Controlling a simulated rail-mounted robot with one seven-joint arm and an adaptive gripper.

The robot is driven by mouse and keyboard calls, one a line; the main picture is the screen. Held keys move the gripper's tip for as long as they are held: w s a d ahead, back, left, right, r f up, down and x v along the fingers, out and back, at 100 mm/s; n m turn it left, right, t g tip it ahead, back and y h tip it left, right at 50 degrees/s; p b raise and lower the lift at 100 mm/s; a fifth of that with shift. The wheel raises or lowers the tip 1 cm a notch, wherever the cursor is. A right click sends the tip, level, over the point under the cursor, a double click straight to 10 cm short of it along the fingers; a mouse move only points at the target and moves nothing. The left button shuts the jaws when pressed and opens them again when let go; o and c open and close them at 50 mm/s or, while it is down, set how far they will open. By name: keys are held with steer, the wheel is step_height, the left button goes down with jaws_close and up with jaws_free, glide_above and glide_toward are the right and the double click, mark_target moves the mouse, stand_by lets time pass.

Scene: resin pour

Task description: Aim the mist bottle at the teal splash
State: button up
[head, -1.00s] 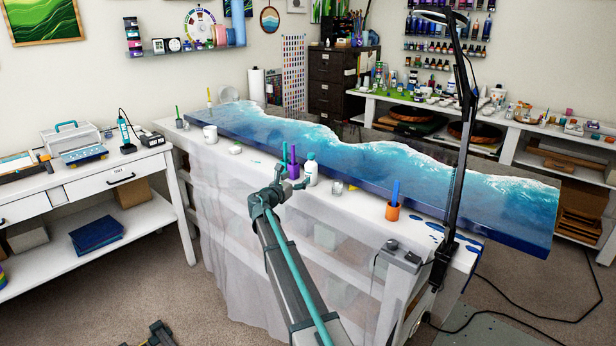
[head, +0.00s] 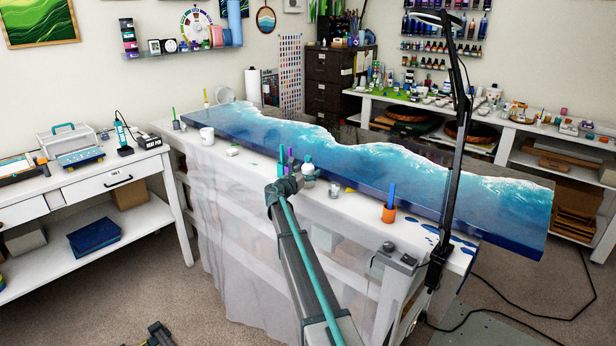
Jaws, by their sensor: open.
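A small white bottle with a teal top (head: 308,169), apparently the mist bottle, stands upright on the white-covered bench's front strip. My gripper (head: 300,181) is open at its near left side and partly covers it. I cannot tell whether the fingers touch it or reach around it. Several blue splashes (head: 431,229) lie on the bench's right end. I cannot tell which mark is the teal splash.
A long blue wave resin slab (head: 365,165) lies behind the bottle. Green and purple sticks (head: 287,158) stand close left of it. A clear cup (head: 334,189) and an orange cup (head: 389,213) stand right. A black lamp post (head: 452,170) rises at the right.

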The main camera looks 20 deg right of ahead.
steer(key=shift+w+d, duration=0.25)
steer(key=shift+d, duration=0.1)
steer(key=c, duration=1.5)
steer(key=shift+r, duration=0.1)
